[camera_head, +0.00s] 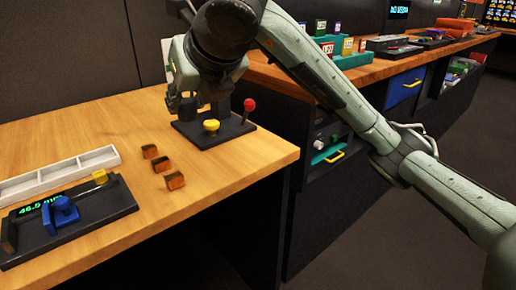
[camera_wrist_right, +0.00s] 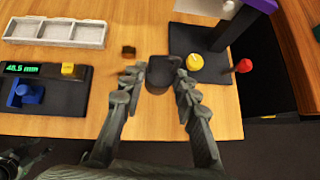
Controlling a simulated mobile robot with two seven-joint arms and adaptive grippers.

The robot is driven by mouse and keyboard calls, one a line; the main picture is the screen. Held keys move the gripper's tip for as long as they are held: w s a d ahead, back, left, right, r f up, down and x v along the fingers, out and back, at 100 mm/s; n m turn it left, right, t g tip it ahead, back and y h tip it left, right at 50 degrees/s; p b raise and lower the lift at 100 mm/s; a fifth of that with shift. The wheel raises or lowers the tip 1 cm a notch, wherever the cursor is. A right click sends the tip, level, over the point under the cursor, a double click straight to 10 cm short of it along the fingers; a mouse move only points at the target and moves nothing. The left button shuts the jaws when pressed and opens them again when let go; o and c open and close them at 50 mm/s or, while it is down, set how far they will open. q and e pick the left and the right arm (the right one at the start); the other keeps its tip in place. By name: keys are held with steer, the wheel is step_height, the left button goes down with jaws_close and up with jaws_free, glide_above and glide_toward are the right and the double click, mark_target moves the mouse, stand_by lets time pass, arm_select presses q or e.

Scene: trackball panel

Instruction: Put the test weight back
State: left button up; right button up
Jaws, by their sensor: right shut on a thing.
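My right gripper (camera_head: 190,103) is over the wooden bench, close to the left side of a black base plate. In the right wrist view its two fingers (camera_wrist_right: 155,98) are spread around a dark grey, rounded piece (camera_wrist_right: 160,72), and it is shut on this piece. I take the piece to be the test weight. In the head view the gripper and wrist mostly hide it. Whether it touches the bench, I cannot tell.
The black fixture (camera_head: 207,141) has a yellow knob (camera_head: 211,126) and a red-ball lever (camera_head: 249,105). Small brown blocks (camera_head: 161,164) lie in front. A white divided tray (camera_head: 60,176) and a black gauge with a blue slider (camera_head: 62,215) are at left. The bench's front right is bare.

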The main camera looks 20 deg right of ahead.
steer(key=shift+s, duration=0.1)
steer(key=d+f, duration=0.2)
steer(key=d, duration=0.1)
steer(key=w+d+f, duration=0.1)
steer(key=d+f, duration=0.1)
steer(key=d, duration=0.2)
steer(key=d+f, duration=0.3)
steer(key=d, duration=0.1)
steer(key=shift+w+d, duration=0.1)
steer(key=shift+w, duration=0.1)
step_height(320, 180, down, 4)
steer(key=shift+r, duration=0.1)
arm_select(q)
steer(key=shift+d+r, duration=0.15)
arm_select(e)
steer(key=shift+f, duration=0.2)
arm_select(q)
steer(key=shift+w+d+r, duration=0.15)
steer(key=shift+w+r, duration=0.05)
steer(key=shift+r, duration=0.05)
arm_select(e)
steer(key=o, duration=1.2)
steer(key=shift+c, duration=0.2)
